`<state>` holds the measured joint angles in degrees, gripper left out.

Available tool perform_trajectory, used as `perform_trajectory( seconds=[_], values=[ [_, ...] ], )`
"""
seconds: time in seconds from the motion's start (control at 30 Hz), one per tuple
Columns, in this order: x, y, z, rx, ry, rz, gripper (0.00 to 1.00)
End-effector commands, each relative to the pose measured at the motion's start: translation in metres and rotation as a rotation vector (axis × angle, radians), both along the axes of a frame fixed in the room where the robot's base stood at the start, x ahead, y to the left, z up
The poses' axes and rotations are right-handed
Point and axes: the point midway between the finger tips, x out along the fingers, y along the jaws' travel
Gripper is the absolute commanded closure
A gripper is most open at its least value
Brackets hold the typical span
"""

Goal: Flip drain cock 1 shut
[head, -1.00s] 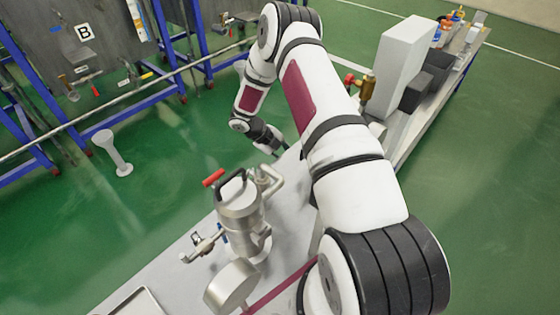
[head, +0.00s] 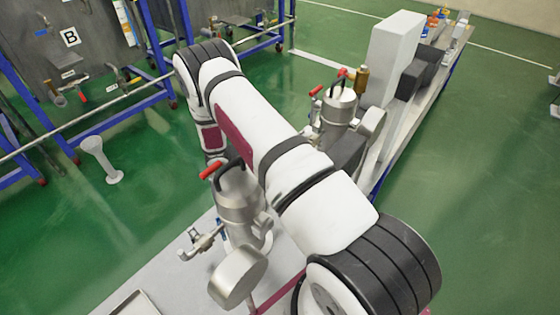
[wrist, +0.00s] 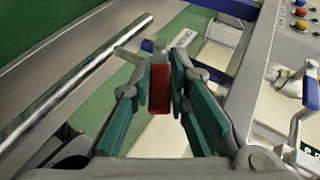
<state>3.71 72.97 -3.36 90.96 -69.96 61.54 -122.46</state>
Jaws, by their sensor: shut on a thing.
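My gripper (wrist: 160,72) has green-padded fingers that stand on either side of a red block-like handle (wrist: 159,98) in the wrist view, and it is shut on it. The handle's far end meets a grey metal fitting just beyond the fingertips. I cannot read any number that tells whether this is drain cock 1. In the head view my gripper and the thing it holds are hidden behind my arm and the near steel vessel (head: 240,200). A small side valve (head: 200,241) sticks out from that vessel's left.
A second steel vessel (head: 338,108) stands farther along the bench (head: 150,270), with a tall grey box (head: 392,60) behind it. A steel pipe (wrist: 75,92) runs along the left in the wrist view. A blue lever (wrist: 297,122) is at right.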

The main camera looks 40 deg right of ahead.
Motion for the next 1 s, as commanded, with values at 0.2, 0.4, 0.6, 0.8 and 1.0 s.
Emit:
perform_trajectory(
  seconds=[0.2,0.4,0.6,0.8,1.0],
  values=[
    [-0.0024,0.0010,-0.0045,-0.041,-0.007,-0.003,1.00],
    [-0.0023,0.0012,-0.0040,-0.049,-0.009,-0.002,1.00],
    [-0.0022,0.0013,-0.0036,-0.049,-0.009,-0.002,1.00],
    [-0.0017,0.0013,-0.0031,-0.049,-0.009,-0.002,0.63],
    [-0.0008,0.0016,-0.0025,-0.050,-0.010,0.000,0.63]
  ],
)
